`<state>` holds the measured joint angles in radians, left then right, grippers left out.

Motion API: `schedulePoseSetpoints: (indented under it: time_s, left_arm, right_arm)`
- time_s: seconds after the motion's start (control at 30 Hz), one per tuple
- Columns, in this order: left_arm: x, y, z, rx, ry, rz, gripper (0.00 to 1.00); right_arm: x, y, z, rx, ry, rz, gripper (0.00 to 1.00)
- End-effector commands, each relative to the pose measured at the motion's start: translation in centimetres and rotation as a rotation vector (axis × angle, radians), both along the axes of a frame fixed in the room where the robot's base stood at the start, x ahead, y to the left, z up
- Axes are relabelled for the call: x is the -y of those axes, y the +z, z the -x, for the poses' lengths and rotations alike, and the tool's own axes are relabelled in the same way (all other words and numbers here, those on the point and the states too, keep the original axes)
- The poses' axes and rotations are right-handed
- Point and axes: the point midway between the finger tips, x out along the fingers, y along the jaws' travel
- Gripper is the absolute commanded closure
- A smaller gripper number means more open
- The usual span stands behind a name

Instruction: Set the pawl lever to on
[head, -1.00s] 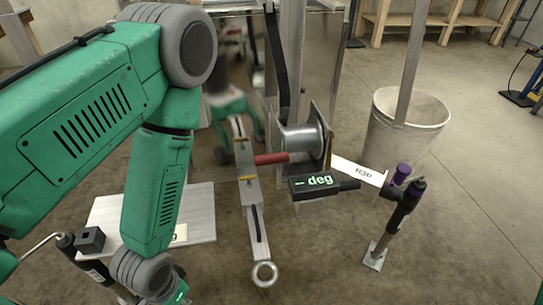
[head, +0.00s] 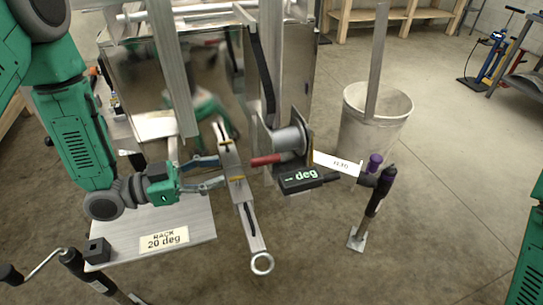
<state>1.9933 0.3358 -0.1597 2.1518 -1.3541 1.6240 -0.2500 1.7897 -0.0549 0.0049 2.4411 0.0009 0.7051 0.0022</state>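A red-handled lever (head: 266,160), which I take to be the pawl lever, sticks out to the left of the grey winch drum (head: 289,138). I cannot read its on or off setting. My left gripper (head: 221,171) is open, its two fingers pointing right. Its fingertips are close to the aluminium tongue bar (head: 243,195), left of the red handle; I cannot tell whether they touch the bar. Nothing shows between the fingers. A green piece of my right arm shows at the right edge; the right gripper is out of view.
A black box reading "deg" (head: 300,180) sits just below the drum, and a white tag (head: 335,163) is beside it. A jack post (head: 372,205) stands to the right, a bucket (head: 370,120) behind. A plate labelled "RACK 20 deg" (head: 195,230) lies lower left.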

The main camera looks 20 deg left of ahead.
Motion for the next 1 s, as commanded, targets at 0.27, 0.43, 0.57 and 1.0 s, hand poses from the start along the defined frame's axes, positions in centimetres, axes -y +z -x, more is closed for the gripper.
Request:
schedulePoseSetpoints:
  time_s: [0.27, 0.43, 0.57, 1.0]
  left_arm:
    - [3.7, -0.2, -2.6, 0.000, -0.003, 0.003, 0.62]
    - [6.7, -0.2, -4.7, -0.001, -0.002, 0.003, 0.62]
    - [8.7, -0.2, -5.9, -0.003, -0.002, 0.003, 0.62]
    - [10.7, -0.2, -7.4, -0.004, 0.001, 0.003, 0.62]
  right_arm:
    - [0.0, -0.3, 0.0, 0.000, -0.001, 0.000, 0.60]
    - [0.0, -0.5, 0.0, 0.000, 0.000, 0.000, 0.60]
    - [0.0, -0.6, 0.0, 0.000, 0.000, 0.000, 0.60]
    - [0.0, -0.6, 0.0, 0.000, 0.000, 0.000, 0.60]
